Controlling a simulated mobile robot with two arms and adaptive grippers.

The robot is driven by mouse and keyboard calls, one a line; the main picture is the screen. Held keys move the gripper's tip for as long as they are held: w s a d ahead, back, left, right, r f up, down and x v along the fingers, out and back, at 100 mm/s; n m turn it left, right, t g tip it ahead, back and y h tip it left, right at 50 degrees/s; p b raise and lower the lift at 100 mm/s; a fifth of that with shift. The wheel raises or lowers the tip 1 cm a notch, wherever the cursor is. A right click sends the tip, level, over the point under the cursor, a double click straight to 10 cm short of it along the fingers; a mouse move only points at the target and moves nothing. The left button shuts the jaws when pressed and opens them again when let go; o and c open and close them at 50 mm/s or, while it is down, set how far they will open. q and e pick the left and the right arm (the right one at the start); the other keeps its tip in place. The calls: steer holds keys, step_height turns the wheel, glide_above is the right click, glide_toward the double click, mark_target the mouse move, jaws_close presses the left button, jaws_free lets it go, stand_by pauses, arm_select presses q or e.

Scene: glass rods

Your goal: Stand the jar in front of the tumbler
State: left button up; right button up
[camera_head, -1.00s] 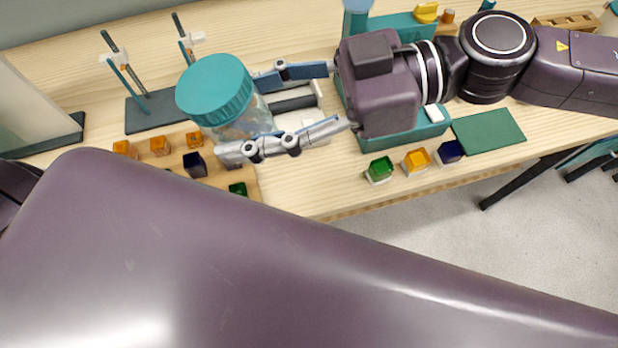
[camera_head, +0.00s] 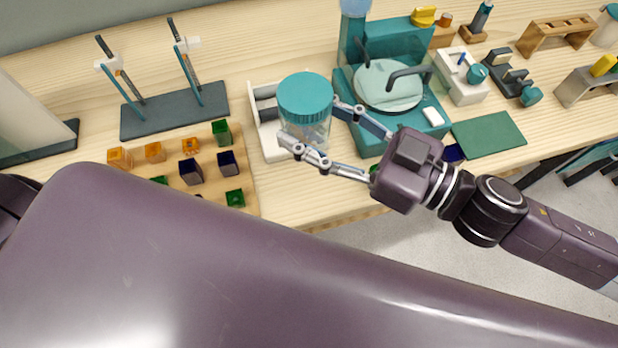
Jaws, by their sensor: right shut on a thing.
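The jar (camera_head: 306,128) is clear with a ribbed teal lid (camera_head: 305,97) and is about upright. My right gripper (camera_head: 312,134) comes in from the right and is shut around the jar's clear body, below the lid. A white frame with dark rollers (camera_head: 266,142), which looks like the tumbler, stands on the table behind and left of the jar in the picture. The jar hides its right part. I cannot tell whether the jar's base touches anything. My left gripper is out of view.
A wooden block with coloured glass cubes (camera_head: 245,190) lies left of the jar. A dark stand with rods (camera_head: 178,118) is behind it. A teal machine with a round plate (camera_head: 425,35) stands right. Bare table (camera_head: 290,190) lies in front.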

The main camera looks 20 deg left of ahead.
step_height(320, 180, down, 17)
steer(key=b, duration=0.3)
steer(key=shift+f, duration=0.15)
steer(key=o, duration=1.2)
steer(key=shift+c, duration=0.2)
steer(key=shift+s+d, duration=0.1)
steer(key=shift+d, duration=0.25)
steer(key=v, duration=1.1)
steer(key=shift+d+r, duration=0.15)
steer(key=shift+r, duration=0.05)
